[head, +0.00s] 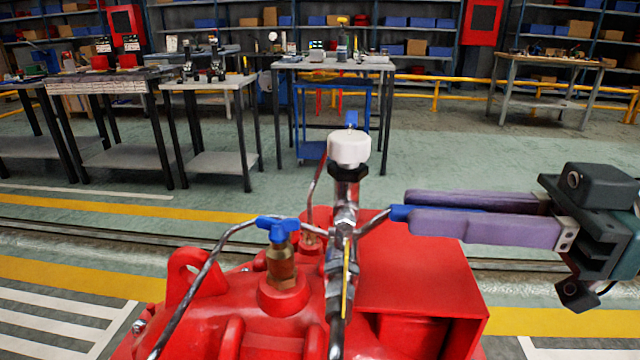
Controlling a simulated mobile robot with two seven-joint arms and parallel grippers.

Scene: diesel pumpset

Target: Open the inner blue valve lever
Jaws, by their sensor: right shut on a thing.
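A blue valve lever (399,213) sticks out to the right of the metal pipe fitting on the red pumpset (410,275). My right gripper (411,206) comes in from the right with long purple fingers and is shut on this lever near its visible end. The rest of the lever is hidden between the fingers. My left gripper is not in view.
A bent metal pipe (205,275) arcs down left. Workbenches (333,65) and shelving stand behind. Open floor (455,150) lies beyond the pumpset.

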